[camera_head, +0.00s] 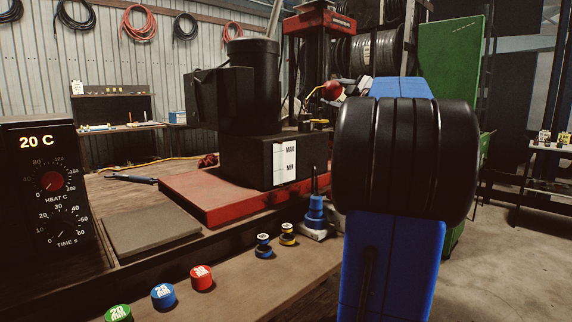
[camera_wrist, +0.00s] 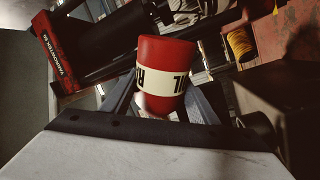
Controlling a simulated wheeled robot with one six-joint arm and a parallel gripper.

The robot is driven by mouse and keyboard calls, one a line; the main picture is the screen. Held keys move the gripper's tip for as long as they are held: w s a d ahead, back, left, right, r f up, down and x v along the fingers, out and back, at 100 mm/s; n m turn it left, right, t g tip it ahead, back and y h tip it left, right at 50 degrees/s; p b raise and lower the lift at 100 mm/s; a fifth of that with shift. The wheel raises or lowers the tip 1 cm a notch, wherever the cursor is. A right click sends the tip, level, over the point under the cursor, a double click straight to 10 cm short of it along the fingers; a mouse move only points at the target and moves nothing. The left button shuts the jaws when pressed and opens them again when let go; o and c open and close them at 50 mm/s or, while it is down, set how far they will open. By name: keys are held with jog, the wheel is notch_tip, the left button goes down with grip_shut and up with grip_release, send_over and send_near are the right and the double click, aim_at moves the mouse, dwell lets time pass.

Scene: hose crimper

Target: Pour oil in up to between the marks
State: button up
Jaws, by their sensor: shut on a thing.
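My gripper (camera_wrist: 160,98) is shut on a red oil can (camera_wrist: 166,58) with a white label band, which fills the middle of the wrist view. In the head view the can (camera_head: 332,90) shows as a small red shape behind my blue and black arm, with a thin yellow spout (camera_head: 315,93) pointing left. It is held above the right end of the black machine base (camera_head: 240,158). The white level gauge (camera_head: 284,164) on the base's front has MAX above MIN; I cannot tell an oil level on it. The filler opening is not clearly visible.
A black crimper head (camera_head: 252,85) stands on the base, over a red plate (camera_head: 205,195). A heater box (camera_head: 42,185) reading 20 C is at left. Coloured dies (camera_head: 202,278) line the bench front. A red press (camera_head: 325,22) and green cabinet (camera_head: 450,70) stand behind.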

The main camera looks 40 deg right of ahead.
dwell(0.3)
jog(key=shift+d+f+m+g+h, duration=0.1)
jog(key=shift+m+g+h, duration=0.2)
jog(key=shift+m, duration=1.5)
